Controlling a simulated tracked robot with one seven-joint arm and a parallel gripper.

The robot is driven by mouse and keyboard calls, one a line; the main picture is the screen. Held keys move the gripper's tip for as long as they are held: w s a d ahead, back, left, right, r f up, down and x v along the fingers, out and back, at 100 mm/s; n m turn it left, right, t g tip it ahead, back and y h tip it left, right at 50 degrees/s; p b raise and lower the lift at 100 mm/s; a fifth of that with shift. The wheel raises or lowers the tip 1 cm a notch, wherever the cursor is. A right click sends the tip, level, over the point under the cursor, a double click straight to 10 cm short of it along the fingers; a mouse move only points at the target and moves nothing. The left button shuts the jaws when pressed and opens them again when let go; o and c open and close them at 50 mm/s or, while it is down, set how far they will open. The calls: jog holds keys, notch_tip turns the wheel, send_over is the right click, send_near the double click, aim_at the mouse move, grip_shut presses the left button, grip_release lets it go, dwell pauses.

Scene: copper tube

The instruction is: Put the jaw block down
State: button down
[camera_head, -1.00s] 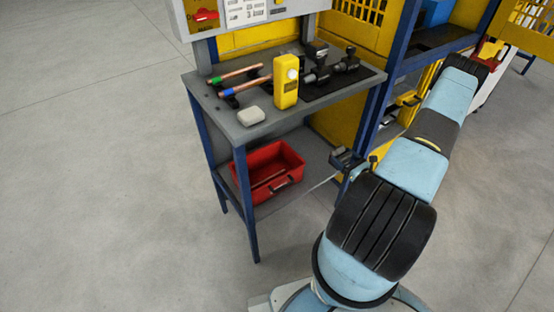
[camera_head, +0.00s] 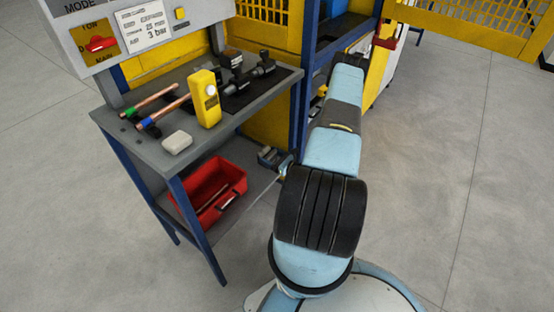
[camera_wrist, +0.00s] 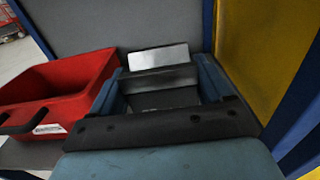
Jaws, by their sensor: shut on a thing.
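The jaw block (camera_wrist: 158,57) is a dark piece with a pale grey face, seen in the wrist view. It sits between the two blue fingers of my gripper (camera_wrist: 160,84), which is shut on it. In the head view my gripper (camera_head: 276,160) is at the lower shelf level of the bench, right of the red bin, largely hidden by my arm. The grey lower shelf (camera_wrist: 130,22) lies beyond the block. I cannot tell whether the block touches the shelf.
The red bin (camera_head: 236,178) stands close on the left, also in the wrist view (camera_wrist: 70,72). A yellow panel (camera_wrist: 245,60) and blue post bound the right. The upper bench top (camera_head: 150,140) carries copper tubes, a yellow device (camera_head: 206,100), a pale block and black clamps.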

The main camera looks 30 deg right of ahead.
jog(key=w+f, duration=0.4)
jog(key=w+a+f, duration=0.1)
jog(key=w+f, duration=0.1)
jog(key=shift+f, duration=0.1)
jog(key=shift+w+f, duration=0.1)
jog(key=shift+f, duration=1.5)
grip_release()
jog(key=v, duration=1.2)
jog(key=shift+d, duration=0.1)
